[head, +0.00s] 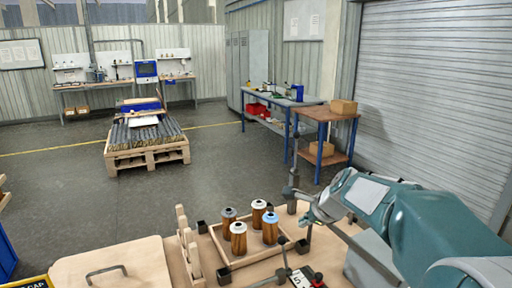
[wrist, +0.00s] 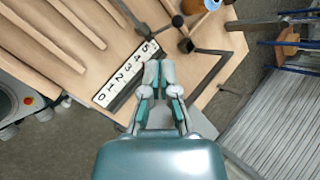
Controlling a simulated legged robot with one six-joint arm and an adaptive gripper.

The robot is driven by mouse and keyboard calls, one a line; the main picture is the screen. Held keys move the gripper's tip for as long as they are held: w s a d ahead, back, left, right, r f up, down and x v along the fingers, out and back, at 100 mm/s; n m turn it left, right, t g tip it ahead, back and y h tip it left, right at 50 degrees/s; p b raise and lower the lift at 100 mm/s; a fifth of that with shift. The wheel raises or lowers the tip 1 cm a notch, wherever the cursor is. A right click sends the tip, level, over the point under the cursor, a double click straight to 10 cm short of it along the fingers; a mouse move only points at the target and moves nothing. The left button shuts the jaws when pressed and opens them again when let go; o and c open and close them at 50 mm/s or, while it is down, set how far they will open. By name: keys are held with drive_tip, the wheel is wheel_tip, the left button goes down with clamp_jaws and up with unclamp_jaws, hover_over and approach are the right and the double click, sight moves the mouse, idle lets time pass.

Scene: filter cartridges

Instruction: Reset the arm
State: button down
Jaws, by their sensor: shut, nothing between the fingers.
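My gripper (wrist: 159,72) is shut and empty in the wrist view, its two fingertips close together. In the head view my gripper (head: 308,216) is at the right side of the wooden workbench, above and right of the cartridges, partly lost among dark posts. Several brown filter cartridges stand upright in a wooden frame (head: 248,262); one has a blue top (head: 270,228) and another a white top (head: 238,238). Part of a cartridge (wrist: 192,6) shows at the top edge of the wrist view.
A numbered strip (wrist: 125,75) lies on the bench beside my fingers in the wrist view. A slotted wooden rack (head: 188,248) and a board with a handle (head: 110,270) are left of the frame. A loaded pallet (head: 148,158) stands on the floor beyond; open floor surrounds it.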

drive_tip(key=s+d+n+h, duration=0.2)
drive_tip(key=s+n+h, duration=0.2)
drive_tip(key=s+n, duration=1.5)
drive_tip(key=s, duration=1.1)
drive_tip(key=shift+f+n+g, duration=0.35)
drive_tip(key=shift+n+g, duration=0.05)
